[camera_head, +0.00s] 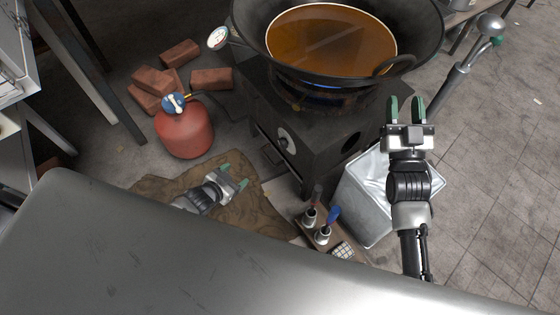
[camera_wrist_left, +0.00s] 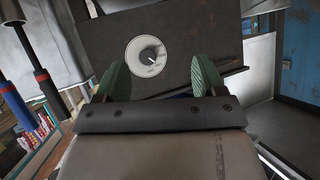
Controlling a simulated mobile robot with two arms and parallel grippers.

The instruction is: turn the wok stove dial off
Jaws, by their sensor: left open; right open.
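The wok stove (camera_head: 305,135) is a dark metal box with a large wok (camera_head: 330,45) of amber liquid on top, and a blue flame shows under the wok. Its dial (camera_head: 284,140) is a pale round disc on the front face. The dial also shows in the left wrist view (camera_wrist_left: 146,56), ahead of and between the fingers, with a dark pointer and small lettering. My left gripper (camera_head: 238,178) is open and empty, below and to the left of the dial, apart from it. My right gripper (camera_head: 406,105) is open and empty at the stove's right side.
A red gas canister (camera_head: 185,130) and several bricks (camera_head: 180,54) stand left of the stove. A bin with a white liner (camera_head: 355,203) is at its right. Bottles (camera_head: 323,234) stand on a small board in front. A brown cloth (camera_head: 155,187) lies beneath my left gripper.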

